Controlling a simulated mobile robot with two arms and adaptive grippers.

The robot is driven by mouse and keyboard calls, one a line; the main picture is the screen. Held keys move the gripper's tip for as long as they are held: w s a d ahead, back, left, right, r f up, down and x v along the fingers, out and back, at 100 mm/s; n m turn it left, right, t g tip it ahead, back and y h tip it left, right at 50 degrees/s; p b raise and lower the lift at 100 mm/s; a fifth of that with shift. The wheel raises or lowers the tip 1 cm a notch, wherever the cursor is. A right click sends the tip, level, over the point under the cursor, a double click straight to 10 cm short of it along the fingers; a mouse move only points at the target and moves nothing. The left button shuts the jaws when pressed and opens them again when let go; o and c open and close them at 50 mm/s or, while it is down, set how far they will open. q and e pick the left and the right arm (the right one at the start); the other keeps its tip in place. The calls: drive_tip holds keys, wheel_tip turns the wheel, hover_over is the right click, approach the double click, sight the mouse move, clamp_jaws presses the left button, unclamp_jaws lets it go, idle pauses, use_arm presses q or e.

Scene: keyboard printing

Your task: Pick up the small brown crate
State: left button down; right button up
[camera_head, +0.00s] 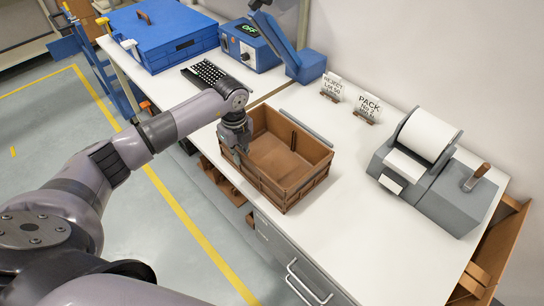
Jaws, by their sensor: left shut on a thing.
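The small brown crate (293,196) is an open-topped box on the white table, near its front edge. It looks empty inside, with a slotted divider or rib on the far wall. My left gripper (238,152) comes down from the left at the crate's left wall and is shut on that wall. The fingertips are partly hidden by the wall and the gripper body. Whether the crate's bottom touches the table cannot be told. My right gripper is not in view.
A black keyboard (210,74) and a blue device with a green display (250,46) stand behind the crate. Two small signs (367,107) stand to its right. A grey label printer (440,180) with a paper roll stands at the right. The table between crate and printer is clear.

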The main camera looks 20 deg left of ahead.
use_arm(q)
drive_tip(key=shift+r, duration=0.15)
drive_tip(key=shift+w+r+b, duration=0.1)
drive_tip(key=shift+r+b, duration=0.2)
drive_tip(key=shift+r, duration=0.35)
wheel_tip(320, 180, up, 18)
drive_tip(key=b, duration=0.3)
drive_tip(key=shift+r, duration=0.25)
idle(0.4)
